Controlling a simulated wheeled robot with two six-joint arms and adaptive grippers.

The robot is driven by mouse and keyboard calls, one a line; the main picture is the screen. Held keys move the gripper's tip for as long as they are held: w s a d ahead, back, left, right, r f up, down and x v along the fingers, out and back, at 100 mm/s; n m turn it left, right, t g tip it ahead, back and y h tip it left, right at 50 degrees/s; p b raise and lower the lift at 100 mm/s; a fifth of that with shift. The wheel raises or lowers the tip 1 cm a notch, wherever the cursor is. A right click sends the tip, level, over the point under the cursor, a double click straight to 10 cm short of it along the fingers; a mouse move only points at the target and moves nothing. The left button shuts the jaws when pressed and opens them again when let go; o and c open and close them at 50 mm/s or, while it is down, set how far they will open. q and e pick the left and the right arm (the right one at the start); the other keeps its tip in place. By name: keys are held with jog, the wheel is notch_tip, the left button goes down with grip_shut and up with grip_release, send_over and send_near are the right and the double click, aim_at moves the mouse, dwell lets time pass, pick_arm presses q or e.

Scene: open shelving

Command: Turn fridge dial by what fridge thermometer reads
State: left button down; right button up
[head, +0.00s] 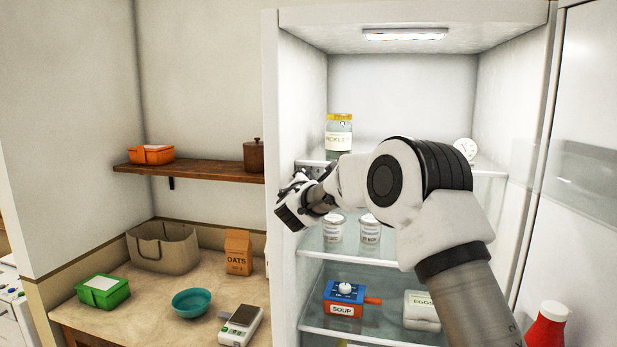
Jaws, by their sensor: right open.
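The open fridge (271,130) stands in the middle and right of the head view. A round white dial-faced thermometer (465,148) sits at the right of its top shelf; its reading is too small to make out. A small grey panel (309,167) shows at the fridge's left inner wall, just above my right gripper (294,206). Whether this panel carries the dial I cannot tell, as the gripper and arm partly hide that area. My right gripper is open at the fridge's left front edge, and I see nothing held in it. My left gripper is out of view.
A pickles jar (339,137) stands on the top shelf, two white tubs (370,230) below it. Lower are a blue soup box (344,300) and an egg carton (420,308). The open door (590,130) bounds the right. A counter (160,290) lies left.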

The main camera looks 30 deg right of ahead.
jog(key=shift+s+a+r, duration=0.1)
jog(key=shift+s, duration=0.05)
grip_shut()
dwell(0.6)
jog(key=n+b, duration=0.2)
jog(key=n, duration=0.1)
jog(key=shift+r+n+g, duration=0.1)
jog(key=shift+n+g, duration=0.2)
jog(key=shift+n, duration=0.4)
jog(key=shift+r+n, duration=0.1)
jog(key=shift+n, duration=0.9)
